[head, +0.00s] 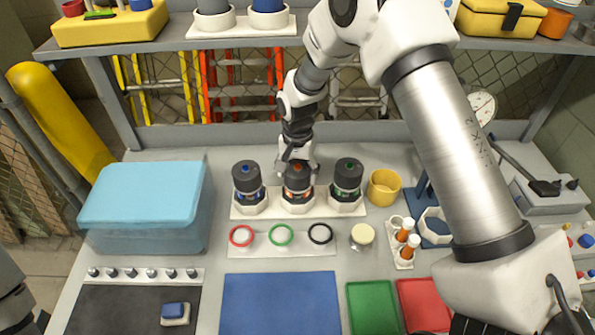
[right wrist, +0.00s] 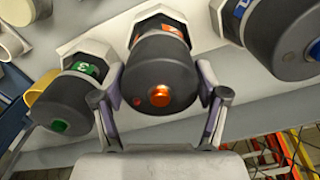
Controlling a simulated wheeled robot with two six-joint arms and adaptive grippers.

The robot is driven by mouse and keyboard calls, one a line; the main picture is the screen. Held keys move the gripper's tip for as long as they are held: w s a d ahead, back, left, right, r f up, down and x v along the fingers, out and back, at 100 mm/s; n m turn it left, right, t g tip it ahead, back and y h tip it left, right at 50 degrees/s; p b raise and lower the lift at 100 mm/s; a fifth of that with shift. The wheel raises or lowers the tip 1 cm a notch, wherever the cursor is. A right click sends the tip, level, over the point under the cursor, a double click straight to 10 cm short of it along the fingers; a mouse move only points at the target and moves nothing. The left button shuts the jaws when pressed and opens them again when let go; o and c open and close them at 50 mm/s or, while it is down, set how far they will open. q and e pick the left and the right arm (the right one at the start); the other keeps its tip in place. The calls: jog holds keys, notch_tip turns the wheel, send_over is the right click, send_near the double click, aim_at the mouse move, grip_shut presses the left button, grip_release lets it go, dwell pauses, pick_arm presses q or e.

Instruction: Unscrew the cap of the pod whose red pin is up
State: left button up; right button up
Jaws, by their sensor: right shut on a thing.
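Three pods with dark grey caps stand upright in pale sockets in the head view: one with a blue centre button (head: 248,177), one orange (head: 298,181), one green (head: 347,176). My right gripper (head: 297,160) comes from behind the middle pod. In the right wrist view its two fingers (right wrist: 163,108) are shut around the orange-button cap (right wrist: 158,85), one on each side. A small red spot shows near that cap's rim. Whether it is a raised pin I cannot tell. The green-button pod (right wrist: 70,100) and blue-label pod (right wrist: 275,35) stand on either side. My left gripper is out of view.
In front of the pods is a pale strip (head: 262,250) with red, green and black rings. A yellow cup (head: 384,187) stands right of the pods. A light-blue box (head: 145,205) stands left. The blue mat (head: 281,303) in front is clear.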

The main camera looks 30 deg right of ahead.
jog(key=shift+r+n+p, duration=0.1)
jog(key=shift+n+p, duration=0.4)
jog(key=shift+n, duration=0.5)
jog(key=n+p, duration=0.1)
jog(key=n, duration=0.5)
jog(key=shift+p, duration=0.35)
jog(key=n+p, duration=0.1)
jog(key=n, duration=0.5)
jog(key=shift+s+d, duration=0.1)
jog(key=n, duration=0.3)
jog(key=shift+f, duration=0.2)
jog(key=o, duration=1.1)
